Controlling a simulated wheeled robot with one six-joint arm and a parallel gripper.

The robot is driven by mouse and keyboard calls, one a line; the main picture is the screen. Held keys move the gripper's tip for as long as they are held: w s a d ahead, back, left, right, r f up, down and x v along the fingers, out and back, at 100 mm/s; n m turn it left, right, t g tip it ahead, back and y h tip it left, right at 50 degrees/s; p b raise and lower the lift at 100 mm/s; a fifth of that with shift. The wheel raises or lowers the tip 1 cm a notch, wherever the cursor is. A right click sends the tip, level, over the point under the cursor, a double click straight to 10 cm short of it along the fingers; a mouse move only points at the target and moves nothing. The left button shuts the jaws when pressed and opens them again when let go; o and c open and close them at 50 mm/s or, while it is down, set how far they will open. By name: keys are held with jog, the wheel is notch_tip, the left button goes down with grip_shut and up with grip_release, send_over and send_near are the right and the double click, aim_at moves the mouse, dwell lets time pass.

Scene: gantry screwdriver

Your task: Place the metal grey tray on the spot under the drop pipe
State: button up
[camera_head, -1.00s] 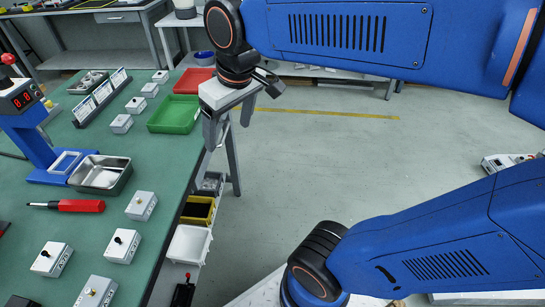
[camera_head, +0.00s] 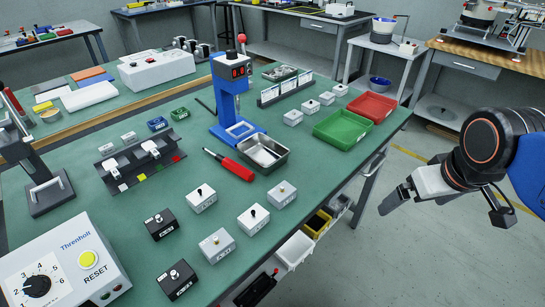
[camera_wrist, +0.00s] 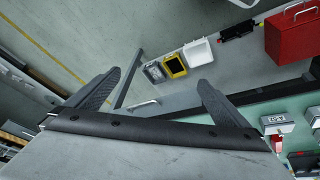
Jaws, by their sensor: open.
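The metal grey tray (camera_head: 263,153) lies empty on the green table in the head view. It is beside the blue stand (camera_head: 229,95) with the red digital display, and its far left edge is close to the stand's blue base frame (camera_head: 240,130). I cannot make out a separate drop pipe clearly. My gripper (camera_head: 395,200) hangs over the floor, right of the table and well apart from the tray. Its two fingers (camera_wrist: 155,92) are spread and empty in the wrist view, where the tray does not show.
A red screwdriver (camera_head: 229,163) lies left of the tray. Green (camera_head: 342,129) and red (camera_head: 371,107) trays are at its right. Several switch boxes (camera_head: 253,218) stand in front. Open floor lies under my gripper.

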jog(key=w+a+r+n+g+h, duration=0.1)
jog(key=w+a+r+n, duration=0.55)
jog(key=a, duration=0.25)
jog(key=w+a+r+n+g, duration=0.1)
jog(key=w+a+r+n, duration=0.4)
jog(key=a+n, duration=0.35)
jog(key=s+a+r+n+t+h, duration=0.15)
jog(key=a+n, duration=0.35)
jog(key=a, duration=0.6)
jog(key=w+a+r+n+g+h, duration=0.1)
jog(key=a+r+n, duration=0.35)
jog(key=a, duration=0.75)
send_near(266, 156)
jog(key=f, duration=0.1)
jog(key=d+f, duration=0.1)
jog(key=f+n, duration=0.1)
jog(key=shift+w+d+f+t+y, duration=0.15)
jog(key=shift+w+d+t+y, duration=0.1)
jog(key=shift+w, duration=0.15)
jog(key=shift+w+f, duration=0.15)
jog(key=shift+f, duration=0.3)
jog(key=c, duration=0.9)
